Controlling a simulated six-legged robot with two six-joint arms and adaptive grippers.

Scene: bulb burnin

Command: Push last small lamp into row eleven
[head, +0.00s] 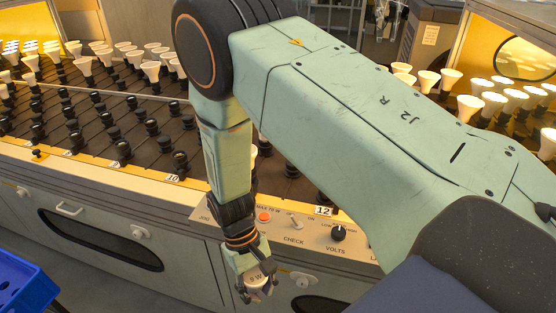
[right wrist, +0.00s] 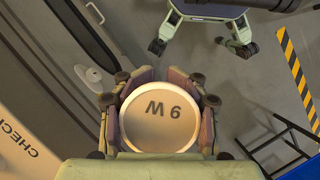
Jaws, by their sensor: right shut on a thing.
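My right gripper (head: 257,282) is shut on a small lamp (head: 256,284), in front of the bench's front face and below its control panel. In the right wrist view the lamp (right wrist: 160,120) shows its round white face with a printed digit and W, between the fingers of my right gripper (right wrist: 160,105). The sloping socket board (head: 60,140) has rows of black sockets, many empty at the front and with white lamps at the back. Row tags 10 (head: 172,177) and 12 (head: 323,211) show. The tag for row eleven is hidden behind my right arm.
The control panel (head: 290,232) has a red button, a CHECK switch and a VOLTS knob. A blue crate (head: 22,287) stands at the lower left. More lamps (head: 490,97) stand at the right. A yellow-black floor stripe (right wrist: 292,65) shows in the wrist view.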

